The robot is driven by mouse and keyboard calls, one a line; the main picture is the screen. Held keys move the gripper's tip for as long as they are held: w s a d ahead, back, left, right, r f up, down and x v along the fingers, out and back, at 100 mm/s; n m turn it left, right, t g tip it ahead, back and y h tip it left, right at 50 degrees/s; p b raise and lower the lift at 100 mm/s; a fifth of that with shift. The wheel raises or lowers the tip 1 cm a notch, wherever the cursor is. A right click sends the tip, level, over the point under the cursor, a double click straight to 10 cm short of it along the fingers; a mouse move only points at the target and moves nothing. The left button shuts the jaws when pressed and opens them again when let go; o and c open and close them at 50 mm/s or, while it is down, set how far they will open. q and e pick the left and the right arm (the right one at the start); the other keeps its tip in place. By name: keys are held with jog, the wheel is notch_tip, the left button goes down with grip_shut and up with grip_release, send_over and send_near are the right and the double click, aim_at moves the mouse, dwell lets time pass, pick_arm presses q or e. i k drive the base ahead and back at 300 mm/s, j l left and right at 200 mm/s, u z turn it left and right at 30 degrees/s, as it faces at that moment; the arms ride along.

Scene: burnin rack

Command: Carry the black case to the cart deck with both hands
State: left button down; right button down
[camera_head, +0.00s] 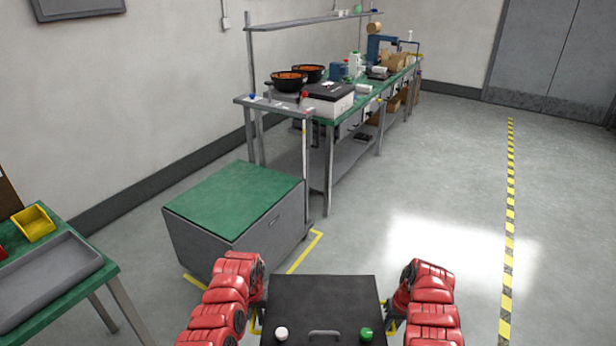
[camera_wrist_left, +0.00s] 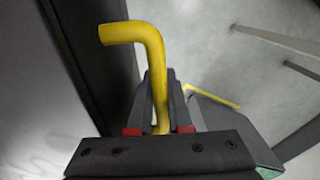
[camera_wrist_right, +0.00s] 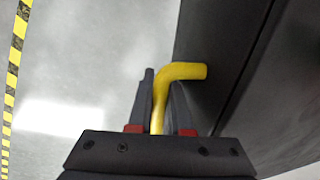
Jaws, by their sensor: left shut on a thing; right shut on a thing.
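The black case (camera_head: 322,300) is held level in front of me at the bottom middle of the head view. Its top has a grey handle (camera_head: 324,333), a white knob (camera_head: 281,334) and a green knob (camera_head: 366,334). My left gripper (camera_wrist_left: 158,105) is shut on a yellow side handle (camera_wrist_left: 150,50) of the case. My right gripper (camera_wrist_right: 162,105) is shut on the opposite yellow handle (camera_wrist_right: 182,72). In the head view the fingers are mostly hidden beside the case. A low grey unit with a green top (camera_head: 238,198), perhaps the cart, stands ahead and left of the case.
A long green-topped bench (camera_head: 320,112) with pans and boxes stands behind the green-topped unit. A side table (camera_head: 70,300) with a grey tray and yellow bin is at left. Yellow floor tape (camera_head: 305,252) runs by the unit. Floor (camera_head: 440,210) to the right is clear.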

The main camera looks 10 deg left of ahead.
aim_at(234, 206)
jog(key=i, duration=1.35)
jog(key=i+l+u, duration=0.1)
jog(key=i+u, duration=0.3)
jog(key=i+l+u, duration=0.25)
jog(key=i+u, duration=0.2)
jog(key=i+l+u, duration=0.85)
jog(key=k+l, duration=0.05)
